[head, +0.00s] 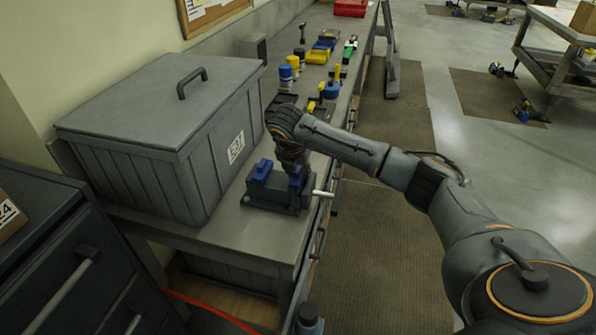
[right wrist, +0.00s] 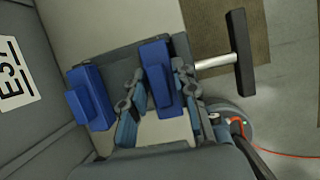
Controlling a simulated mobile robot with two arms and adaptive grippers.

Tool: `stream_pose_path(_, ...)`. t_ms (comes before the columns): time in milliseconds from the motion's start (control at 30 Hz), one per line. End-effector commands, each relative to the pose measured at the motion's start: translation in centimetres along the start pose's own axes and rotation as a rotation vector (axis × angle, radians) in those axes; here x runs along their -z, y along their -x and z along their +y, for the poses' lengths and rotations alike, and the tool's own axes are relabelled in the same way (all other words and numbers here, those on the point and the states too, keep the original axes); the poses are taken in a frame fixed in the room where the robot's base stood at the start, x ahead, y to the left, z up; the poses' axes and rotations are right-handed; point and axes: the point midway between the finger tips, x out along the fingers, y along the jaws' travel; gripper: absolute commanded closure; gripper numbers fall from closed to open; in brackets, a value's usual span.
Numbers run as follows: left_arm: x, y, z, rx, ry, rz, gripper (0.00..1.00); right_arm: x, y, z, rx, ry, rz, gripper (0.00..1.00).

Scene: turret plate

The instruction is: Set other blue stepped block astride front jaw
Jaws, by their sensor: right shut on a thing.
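The grey vise (head: 277,200) stands on the bench near its front edge, with a white-rod handle toward the aisle. One blue stepped block (head: 262,169) sits on the vise's back jaw, on the side of the large bin; it also shows in the right wrist view (right wrist: 91,98). The other blue stepped block (right wrist: 160,78) is between the fingers of my right gripper (right wrist: 158,100), at the front jaw. In the head view this block (head: 297,180) shows at the front jaw, partly hidden by my gripper. I cannot tell whether it rests fully on the jaw. My left gripper is out of view.
A large grey lidded bin (head: 160,140) stands close to the vise on the left. Farther along the bench (head: 235,235) are blue and yellow parts, dark trays and a red box (head: 350,8). A dark drawer cabinet (head: 60,260) stands at lower left.

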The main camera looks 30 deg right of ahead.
Motion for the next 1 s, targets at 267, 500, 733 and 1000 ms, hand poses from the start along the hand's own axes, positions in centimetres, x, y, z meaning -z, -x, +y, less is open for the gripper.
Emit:
stream_pose_path(267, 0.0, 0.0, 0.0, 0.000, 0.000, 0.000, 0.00, 0.0, 0.0, 0.0, 0.000, 0.000, 0.000, 0.68)
stream_pose_path(500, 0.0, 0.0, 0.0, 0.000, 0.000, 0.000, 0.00, 0.0, 0.0, 0.0, 0.000, 0.000, 0.000, 0.45)
stream_pose_path(733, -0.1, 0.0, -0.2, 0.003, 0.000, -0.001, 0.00, 0.0, 0.3, 0.0, -0.001, 0.000, -0.001, 0.45)
stream_pose_path(1000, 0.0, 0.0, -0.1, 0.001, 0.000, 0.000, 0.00, -0.1, 4.8, 0.1, -0.005, -0.001, -0.003, 0.45)
